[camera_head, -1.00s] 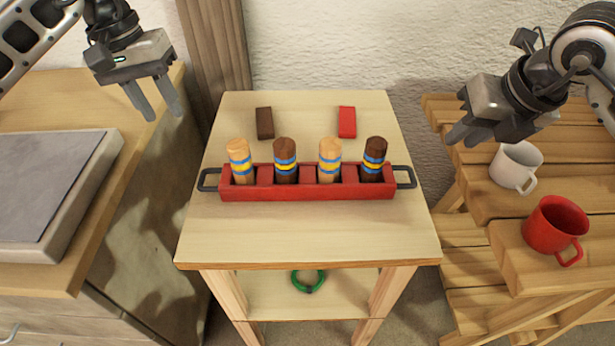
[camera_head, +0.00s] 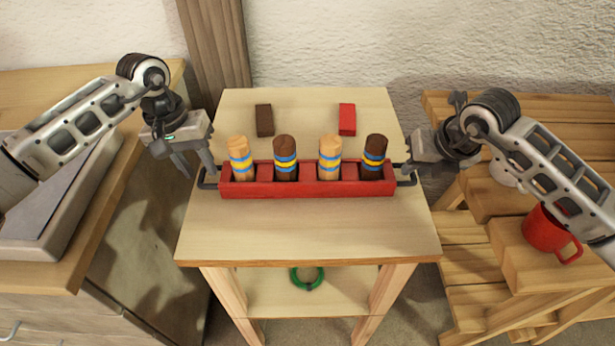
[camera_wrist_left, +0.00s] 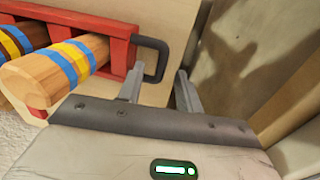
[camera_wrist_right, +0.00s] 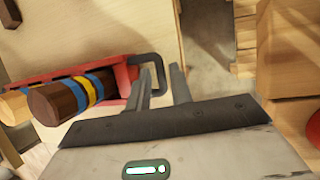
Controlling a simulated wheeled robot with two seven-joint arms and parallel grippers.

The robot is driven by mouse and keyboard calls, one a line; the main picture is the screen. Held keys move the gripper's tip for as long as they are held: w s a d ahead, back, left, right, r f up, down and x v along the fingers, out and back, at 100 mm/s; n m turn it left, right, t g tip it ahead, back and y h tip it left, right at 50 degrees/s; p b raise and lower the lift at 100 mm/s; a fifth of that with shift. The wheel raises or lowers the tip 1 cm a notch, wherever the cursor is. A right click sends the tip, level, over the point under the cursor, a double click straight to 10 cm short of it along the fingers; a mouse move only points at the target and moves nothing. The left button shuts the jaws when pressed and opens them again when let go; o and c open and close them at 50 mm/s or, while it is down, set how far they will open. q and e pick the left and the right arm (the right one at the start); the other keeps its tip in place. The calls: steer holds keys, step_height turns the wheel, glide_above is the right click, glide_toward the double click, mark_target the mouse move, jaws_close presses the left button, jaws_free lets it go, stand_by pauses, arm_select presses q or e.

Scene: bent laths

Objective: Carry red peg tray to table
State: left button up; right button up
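The red peg tray (camera_head: 307,187) stands on the small wooden table (camera_head: 310,232), holding light and dark striped pegs upright. It has a dark handle at each end. My left gripper (camera_head: 196,172) is at the left handle (camera_wrist_left: 154,58); in the left wrist view its two fingers (camera_wrist_left: 158,88) are apart, near the handle's outer bar. My right gripper (camera_head: 410,168) is at the right handle (camera_wrist_right: 150,68); in the right wrist view its fingers (camera_wrist_right: 162,84) are apart close to the handle. Neither gripper visibly grips its handle.
A dark block (camera_head: 265,121) and a red block (camera_head: 347,120) lie behind the tray. A green ring (camera_head: 307,278) lies on the lower shelf. A red mug (camera_head: 550,236) stands on slatted wood at right. A cabinet (camera_head: 75,285) stands at left.

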arm_select(q)
steer(key=shift+d+f, duration=0.1)
steer(key=shift+f, duration=0.6)
arm_select(e)
steer(key=shift+w+a+f, duration=0.15)
steer(key=shift+w+f, duration=0.1)
steer(key=shift+f, duration=0.4)
arm_select(q)
jaws_close()
arm_select(e)
jaws_close()
arm_select(q)
steer(key=shift+r, duration=0.1)
arm_select(e)
steer(key=shift+r, duration=0.1)
